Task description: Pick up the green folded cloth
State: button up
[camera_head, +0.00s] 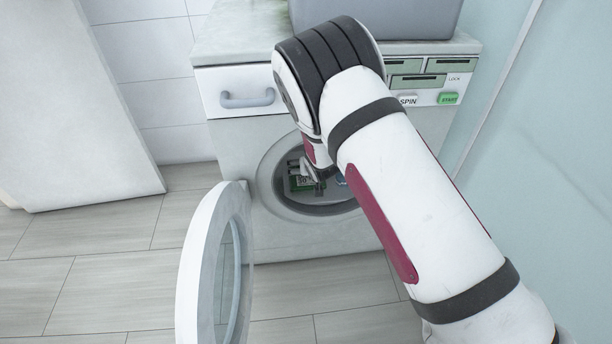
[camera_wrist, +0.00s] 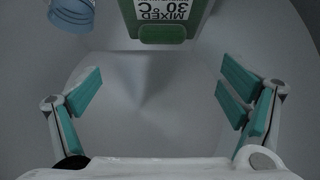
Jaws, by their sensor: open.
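A green item (camera_head: 302,184) lies inside the washing machine's drum, partly hidden by my gripper in the head view. In the wrist view it is at the top centre (camera_wrist: 162,33), with a white label reading "MIXED 30°C" upside down. Its far part is cut off by the picture's edge, and I cannot tell for sure that it is folded cloth. My gripper (camera_wrist: 160,95) is open and empty, its teal-padded fingers wide apart. The green item is ahead of the fingers, between their lines and apart from them. In the head view my gripper reaches into the drum opening.
A blue rounded item (camera_wrist: 74,14) is left of the green one in the wrist view. The washing machine (camera_head: 235,150) has a round opening around my wrist. Its door (camera_head: 200,262) stands open at the left. A grey bin (camera_head: 420,18) sits on top. Floor at left is clear.

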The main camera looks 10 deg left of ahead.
jog(key=b, duration=0.2)
send_over(307, 178)
jog(key=s+d, duration=0.1)
jog(key=s, duration=0.1)
notch_tip(307, 178, down, 5)
jog(key=shift+w+r, duration=0.1)
jog(key=b+x, duration=0.2)
jog(key=x, duration=0.2)
jog(key=shift+s+a+f+b, duration=0.1)
jog(key=shift+s+f+b, duration=0.2)
jog(key=shift+s+b, duration=0.1)
jog(key=shift+w+a+f, duration=0.1)
jog(key=shift+w+f, duration=0.15)
jog(key=shift+w, duration=0.25)
jog(key=c, duration=1.3)
